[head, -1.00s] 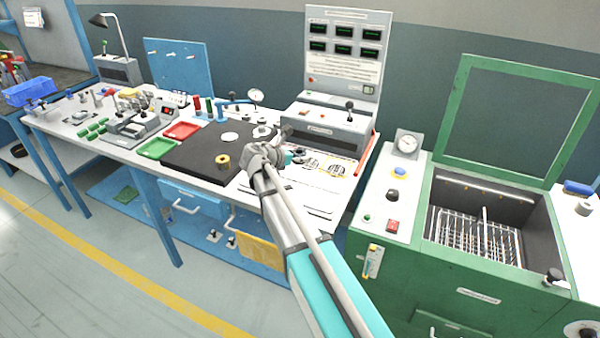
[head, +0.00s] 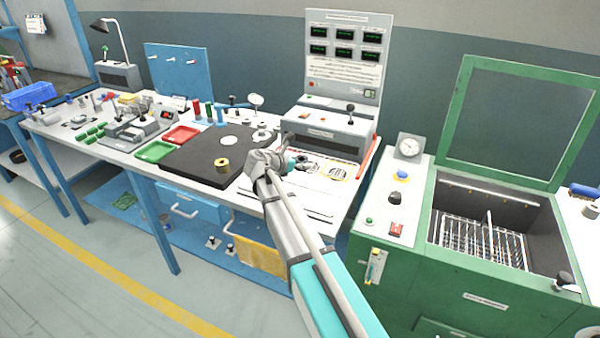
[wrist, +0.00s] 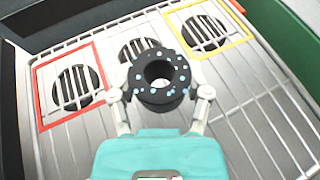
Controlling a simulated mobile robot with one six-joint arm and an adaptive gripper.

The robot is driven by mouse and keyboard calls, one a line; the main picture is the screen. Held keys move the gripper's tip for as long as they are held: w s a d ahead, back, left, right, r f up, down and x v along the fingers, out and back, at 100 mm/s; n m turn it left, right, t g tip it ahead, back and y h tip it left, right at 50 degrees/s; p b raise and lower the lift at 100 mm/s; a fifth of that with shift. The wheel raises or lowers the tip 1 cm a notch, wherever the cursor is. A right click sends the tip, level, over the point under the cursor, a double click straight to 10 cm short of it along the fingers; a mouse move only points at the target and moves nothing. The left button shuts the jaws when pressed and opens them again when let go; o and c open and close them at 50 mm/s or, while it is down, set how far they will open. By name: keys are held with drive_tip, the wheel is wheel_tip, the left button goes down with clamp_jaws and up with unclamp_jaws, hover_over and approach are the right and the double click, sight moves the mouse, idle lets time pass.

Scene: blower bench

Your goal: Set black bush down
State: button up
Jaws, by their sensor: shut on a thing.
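The black bush (wrist: 160,78), a thick dark ring with pale blue specks, is between the two fingers of my gripper (wrist: 161,94) in the wrist view. My gripper is shut on it, and its open hole faces the camera. Below is a wire rack (wrist: 230,130) with a red square outline (wrist: 38,95), a yellow square outline (wrist: 203,56) and dark round spots. The bush overlaps the middle spot in the picture; I cannot tell its height above the rack. In the head view my gripper (head: 296,161) is over the bench's right part.
A grey machine (head: 328,128) with a display panel stands behind my gripper. A brass bush (head: 222,165) stands on the black mat (head: 185,160) to the left. Red (head: 181,134) and green (head: 155,151) trays lie farther left. A green cabinet (head: 440,200) with its lid up stands at right.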

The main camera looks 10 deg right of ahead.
drive_tip(key=shift+f+b, duration=1)
drive_tip(key=shift+f, duration=0.3)
drive_tip(key=shift+f, duration=0.15)
drive_tip(key=o, duration=1.3)
drive_tip(key=shift+o, duration=0.2)
drive_tip(key=shift+s+r, duration=0.1)
drive_tip(key=shift+r, duration=0.15)
drive_tip(key=p+v, duration=0.4)
drive_tip(key=v, duration=0.6)
drive_tip(key=shift+s+a+r, duration=0.15)
drive_tip(key=shift+a+r, duration=0.05)
drive_tip(key=shift+a, duration=0.05)
drive_tip(key=shift+s+a+r+p, duration=0.15)
drive_tip(key=shift+s+a+p, duration=0.2)
drive_tip(key=shift+a, duration=0.2)
